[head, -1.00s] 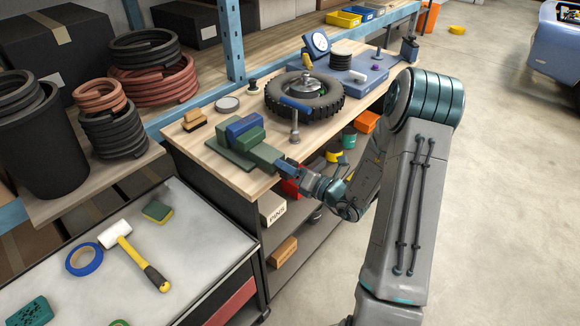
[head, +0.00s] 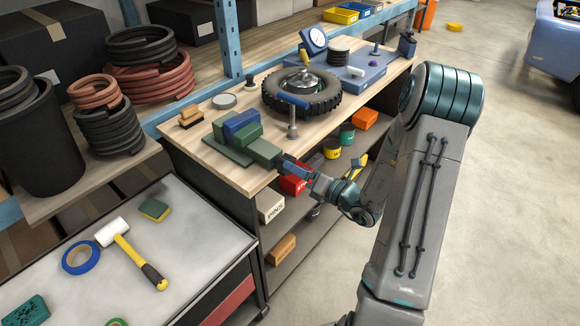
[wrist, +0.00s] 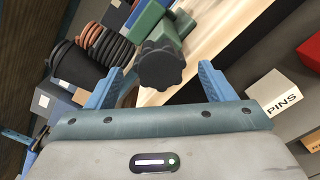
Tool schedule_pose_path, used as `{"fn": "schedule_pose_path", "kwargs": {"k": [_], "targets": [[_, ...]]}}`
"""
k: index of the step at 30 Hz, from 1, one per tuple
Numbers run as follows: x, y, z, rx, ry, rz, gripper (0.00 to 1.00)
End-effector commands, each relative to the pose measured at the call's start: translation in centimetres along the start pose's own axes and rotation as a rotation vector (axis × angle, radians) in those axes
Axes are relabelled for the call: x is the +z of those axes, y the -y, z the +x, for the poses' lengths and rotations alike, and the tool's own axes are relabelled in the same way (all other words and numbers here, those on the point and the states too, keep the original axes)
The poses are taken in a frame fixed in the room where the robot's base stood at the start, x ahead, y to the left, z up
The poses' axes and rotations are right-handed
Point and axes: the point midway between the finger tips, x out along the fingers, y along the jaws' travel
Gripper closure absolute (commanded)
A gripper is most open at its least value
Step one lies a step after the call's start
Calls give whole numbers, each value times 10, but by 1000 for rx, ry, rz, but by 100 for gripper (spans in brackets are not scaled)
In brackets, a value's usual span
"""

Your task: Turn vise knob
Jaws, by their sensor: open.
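The green vise (head: 240,136), with a blue block (head: 240,123) on it, stands at the front edge of the wooden workbench. Its dark, lobed knob (wrist: 160,66) faces the wrist camera at the upper middle of the wrist view. My gripper (wrist: 160,84) is open, with one blue finger on the left and one on the right of the knob; neither visibly touches it. How deep the knob lies between the fingers I cannot tell. In the head view my gripper (head: 284,163) is just off the vise's front end, and the knob is hard to make out there.
A tire (head: 303,101) and a clamp post (head: 292,128) stand right of the vise on the bench. Shelves below hold a PINS box (head: 271,206), a red bin (head: 295,184) and cans. A mallet (head: 133,252) lies on the cart at left. Open floor is at right.

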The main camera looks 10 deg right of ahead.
Motion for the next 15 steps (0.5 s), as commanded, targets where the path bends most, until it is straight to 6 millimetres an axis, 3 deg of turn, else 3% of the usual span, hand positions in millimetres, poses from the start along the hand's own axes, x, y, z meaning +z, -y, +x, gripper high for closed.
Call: {"fn": "schedule_pose_path", "kwargs": {"k": [6,15], "targets": [[-1,2,-52,-4,3,1,24],[0,1,-90,-1,1,1,24]]}}
